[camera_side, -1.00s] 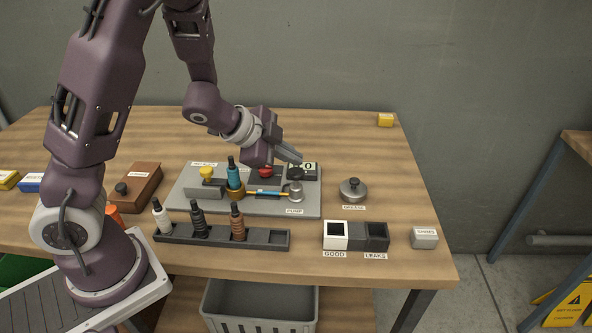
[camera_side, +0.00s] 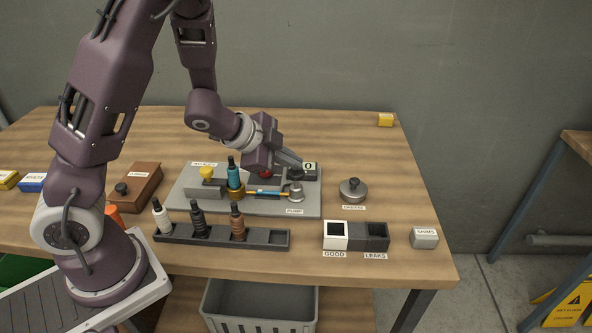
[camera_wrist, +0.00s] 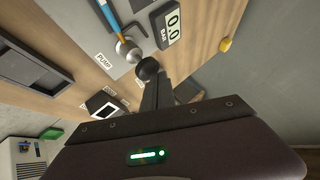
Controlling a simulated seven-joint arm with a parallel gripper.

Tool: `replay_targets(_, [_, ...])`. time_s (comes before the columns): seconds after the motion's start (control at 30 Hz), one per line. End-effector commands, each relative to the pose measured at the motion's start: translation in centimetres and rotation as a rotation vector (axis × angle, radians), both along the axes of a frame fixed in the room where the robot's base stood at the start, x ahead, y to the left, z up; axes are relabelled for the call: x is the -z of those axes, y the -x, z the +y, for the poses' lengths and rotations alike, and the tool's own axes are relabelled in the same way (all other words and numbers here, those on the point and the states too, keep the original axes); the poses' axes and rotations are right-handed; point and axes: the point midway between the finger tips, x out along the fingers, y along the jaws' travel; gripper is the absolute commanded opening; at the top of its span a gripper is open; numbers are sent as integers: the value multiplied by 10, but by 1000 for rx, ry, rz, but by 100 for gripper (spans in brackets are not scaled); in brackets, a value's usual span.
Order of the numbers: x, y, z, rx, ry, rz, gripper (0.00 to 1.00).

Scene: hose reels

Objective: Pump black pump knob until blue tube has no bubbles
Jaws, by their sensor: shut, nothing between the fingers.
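The black pump knob (camera_side: 296,174) stands above the silver pump body (camera_side: 296,192) on the grey plate, by the PUMP label. In the wrist view the knob (camera_wrist: 148,67) shows just beyond my fingertips. My gripper (camera_side: 297,163) is shut and empty, its tips right over the knob. I cannot tell whether they touch it. The thin tube (camera_side: 265,192), blue with yellow-orange stretches, runs left from the pump; its blue part shows in the wrist view (camera_wrist: 107,13). Bubbles in it are too small to tell.
A gauge (camera_wrist: 172,24) reading 0.0 BAR stands beside the knob. A rack (camera_side: 267,240) with bottles is in front; a round lidded pot (camera_side: 353,191) stands at right.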

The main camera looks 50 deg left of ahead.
Motion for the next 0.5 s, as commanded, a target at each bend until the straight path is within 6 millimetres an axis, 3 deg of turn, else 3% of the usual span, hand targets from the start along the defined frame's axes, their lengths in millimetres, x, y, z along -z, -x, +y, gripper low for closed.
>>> replay_targets(0.5, [7, 0, 0, 0, 1, 1, 0])
